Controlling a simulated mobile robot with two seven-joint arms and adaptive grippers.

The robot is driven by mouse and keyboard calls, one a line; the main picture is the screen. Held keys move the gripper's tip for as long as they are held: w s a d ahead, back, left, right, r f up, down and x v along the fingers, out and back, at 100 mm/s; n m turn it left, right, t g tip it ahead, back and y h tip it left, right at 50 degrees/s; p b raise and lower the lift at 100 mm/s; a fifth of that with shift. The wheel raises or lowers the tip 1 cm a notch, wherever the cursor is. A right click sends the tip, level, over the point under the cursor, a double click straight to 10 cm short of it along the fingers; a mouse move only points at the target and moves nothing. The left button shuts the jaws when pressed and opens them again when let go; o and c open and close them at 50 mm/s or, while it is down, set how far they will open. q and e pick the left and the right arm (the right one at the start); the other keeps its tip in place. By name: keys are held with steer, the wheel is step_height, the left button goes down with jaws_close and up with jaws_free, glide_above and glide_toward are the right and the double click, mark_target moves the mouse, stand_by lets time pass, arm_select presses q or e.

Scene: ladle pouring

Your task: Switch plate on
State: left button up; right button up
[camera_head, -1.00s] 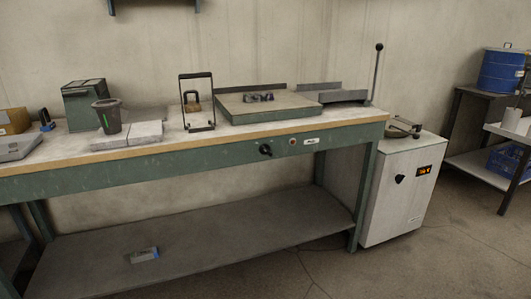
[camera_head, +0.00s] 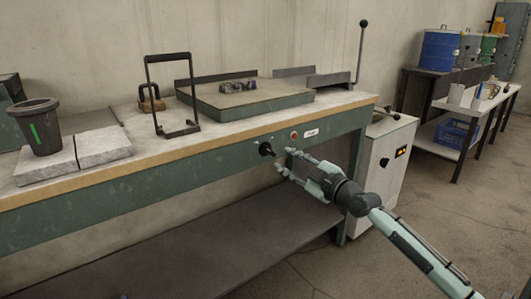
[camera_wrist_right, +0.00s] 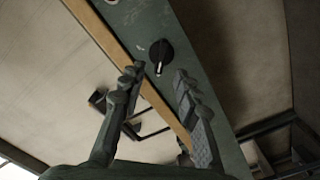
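The plate (camera_head: 235,102) is a flat slab with a green side, lying on the workbench. Below it, a black rotary knob (camera_head: 265,148) sits on the bench's green front rail, beside a small round orange-red button or lamp (camera_head: 294,135) and a white label (camera_head: 310,134). My right gripper (camera_head: 282,165) is open and empty, just right of and below the knob in the head view. In the right wrist view the knob (camera_wrist_right: 161,55) lies just beyond and between the spread fingertips (camera_wrist_right: 160,73); contact is not visible. My left gripper is not in view.
A wire-frame stand (camera_head: 176,131) and a dark cup (camera_head: 39,128) on grey slabs (camera_head: 104,146) stand on the bench. A white cabinet (camera_head: 375,160) with a lit display is right of the bench. A lower shelf (camera_head: 200,255) runs underneath.

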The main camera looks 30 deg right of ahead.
mark_target(271, 152)
steer(key=w, duration=0.6)
steer(key=shift+w+a+f, duration=0.1)
steer(key=shift+w+a, duration=0.15)
steer(key=shift+w, duration=0.1)
steer(key=shift+c, duration=0.3)
jaws_close()
